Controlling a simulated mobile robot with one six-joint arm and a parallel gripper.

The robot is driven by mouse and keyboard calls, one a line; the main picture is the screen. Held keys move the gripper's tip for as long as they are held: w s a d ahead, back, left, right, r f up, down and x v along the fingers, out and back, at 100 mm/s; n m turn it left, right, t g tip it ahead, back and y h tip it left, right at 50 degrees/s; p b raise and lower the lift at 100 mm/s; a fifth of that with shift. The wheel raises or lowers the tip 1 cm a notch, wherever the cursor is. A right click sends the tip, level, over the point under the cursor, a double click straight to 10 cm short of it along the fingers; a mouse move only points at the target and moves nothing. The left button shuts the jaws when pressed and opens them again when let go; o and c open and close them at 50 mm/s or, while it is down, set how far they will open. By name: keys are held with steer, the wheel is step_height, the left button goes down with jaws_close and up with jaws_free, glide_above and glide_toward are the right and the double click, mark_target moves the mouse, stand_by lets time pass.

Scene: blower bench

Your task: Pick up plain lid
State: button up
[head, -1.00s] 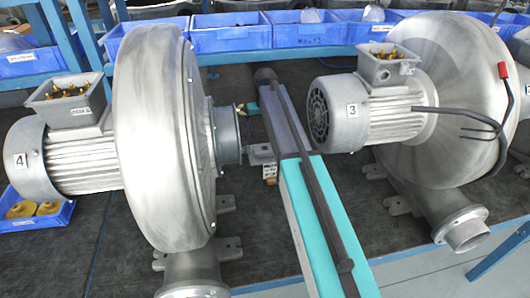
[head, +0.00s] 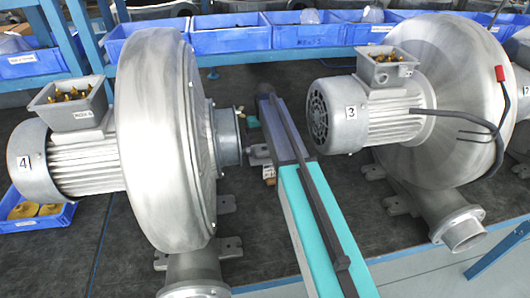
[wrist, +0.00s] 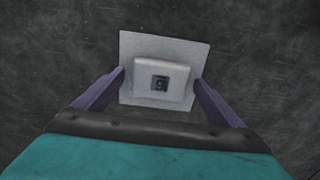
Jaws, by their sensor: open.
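In the wrist view, a pale grey square lid plate (wrist: 138,48) lies on the dark bench surface. It has a raised rounded block in its middle with a small dark mark. My gripper (wrist: 159,78) has its two purple fingers apart, one on each side of the raised block, over the plate. I cannot tell whether the fingers touch the lid. In the head view my arm reaches across the bench between two blowers; its fingers and the lid are not clearly visible there.
Blower 4 (head: 160,130) stands left of my arm and blower 3 (head: 380,110) right of it, both close. Blue bins (head: 230,40) line the back. A blue bin with yellow parts (head: 40,215) sits at left. Dark bench (head: 105,250) shows between.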

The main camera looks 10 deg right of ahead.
mark_target(264, 148)
steer(key=shift+c, duration=0.5)
steer(key=c, duration=1.2)
steer(key=shift+o, duration=0.2)
steer(key=shift+r, duration=0.1)
step_height(264, 148, up, 8)
steer(key=shift+w+r+b, duration=0.1)
steer(key=shift+r+b, duration=0.05)
steer(key=shift+b, duration=0.6)
steer(key=shift+r, duration=0.8)
